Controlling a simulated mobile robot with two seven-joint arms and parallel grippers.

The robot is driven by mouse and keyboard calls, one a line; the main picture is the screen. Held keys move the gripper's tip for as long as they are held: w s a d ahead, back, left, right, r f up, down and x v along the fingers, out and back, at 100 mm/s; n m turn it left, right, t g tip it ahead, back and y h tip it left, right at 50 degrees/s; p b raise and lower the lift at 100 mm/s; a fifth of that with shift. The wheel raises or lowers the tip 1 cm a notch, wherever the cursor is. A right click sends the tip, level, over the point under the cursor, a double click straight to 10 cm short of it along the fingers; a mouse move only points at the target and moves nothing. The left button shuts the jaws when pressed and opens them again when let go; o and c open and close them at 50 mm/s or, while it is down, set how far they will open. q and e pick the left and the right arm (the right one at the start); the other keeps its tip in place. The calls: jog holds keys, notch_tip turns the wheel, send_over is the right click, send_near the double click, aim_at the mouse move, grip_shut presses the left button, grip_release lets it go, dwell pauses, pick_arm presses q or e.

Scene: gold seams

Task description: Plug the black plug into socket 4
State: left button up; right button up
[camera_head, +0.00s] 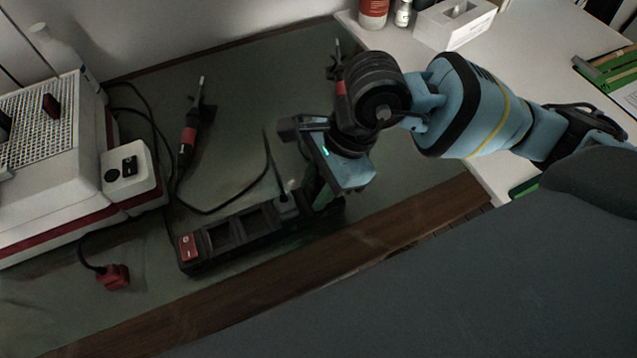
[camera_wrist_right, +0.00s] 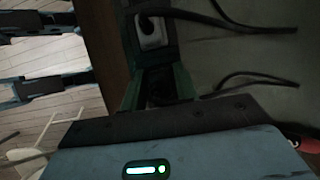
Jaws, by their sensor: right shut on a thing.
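The dark power strip (camera_head: 228,236) lies along the front of the green mat, with a red switch (camera_head: 187,246) at its left end. Two empty sockets show left of a grey-white plug (camera_head: 288,207), which sits in the strip. This plug also shows in the right wrist view (camera_wrist_right: 152,32). My right gripper (camera_head: 322,194) points down at the strip's right end, just right of that plug. It is shut on a dark thing between its green fingers, probably the black plug, mostly hidden. I cannot tell whether it is seated. Socket numbers are not readable. My left gripper is not in view.
A red plug (camera_head: 115,277) lies on the mat (camera_head: 240,90) left of the strip. A white machine (camera_head: 45,185) stands at the left. A red-and-black handled tool (camera_head: 188,140) and loose black cables lie behind the strip. A wooden edge (camera_head: 300,280) runs in front.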

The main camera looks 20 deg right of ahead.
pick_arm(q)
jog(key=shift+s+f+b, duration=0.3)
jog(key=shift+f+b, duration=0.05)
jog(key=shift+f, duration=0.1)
pick_arm(e)
jog(key=shift+s+d+f, duration=0.1)
jog(key=shift+s+f, duration=0.05)
jog(key=shift+f, duration=0.4)
jog(key=shift+s+f, duration=0.15)
jog(key=shift+f, duration=0.35)
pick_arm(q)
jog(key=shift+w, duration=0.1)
pick_arm(e)
jog(key=o, duration=1)
jog(key=shift+w+f, duration=0.1)
jog(key=shift+r, duration=0.25)
jog(key=v, duration=0.6)
jog(key=w+v, duration=0.1)
jog(key=v, duration=0.2)
jog(key=shift+a+r, duration=0.15)
jog(key=shift+a, duration=0.2)
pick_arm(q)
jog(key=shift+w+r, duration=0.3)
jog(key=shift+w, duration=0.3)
pick_arm(e)
jog(key=shift+r, duration=0.2)
